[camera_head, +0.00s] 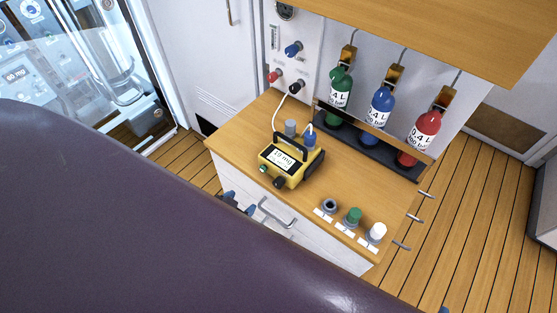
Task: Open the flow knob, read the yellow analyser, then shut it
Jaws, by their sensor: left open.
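The yellow analyser (290,163) stands on the wooden counter, its screen facing me with a reading that looks like "19 mg". A white tube runs from it up to the white wall panel (303,28). The panel carries a blue knob (293,48), a red knob (275,76) and a black knob (296,87); I cannot tell which one is the flow knob or how far it is turned. My left gripper (240,205) shows small and partly hidden in front of the counter's drawer, left of its handle, below the analyser. It is open and apart from the knobs.
Green (341,88), blue (382,107) and red (426,130) bottles stand in a black rack (369,147) behind the analyser. A wooden shelf (450,30) overhangs. The counter (235,139) is clear left of the analyser.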

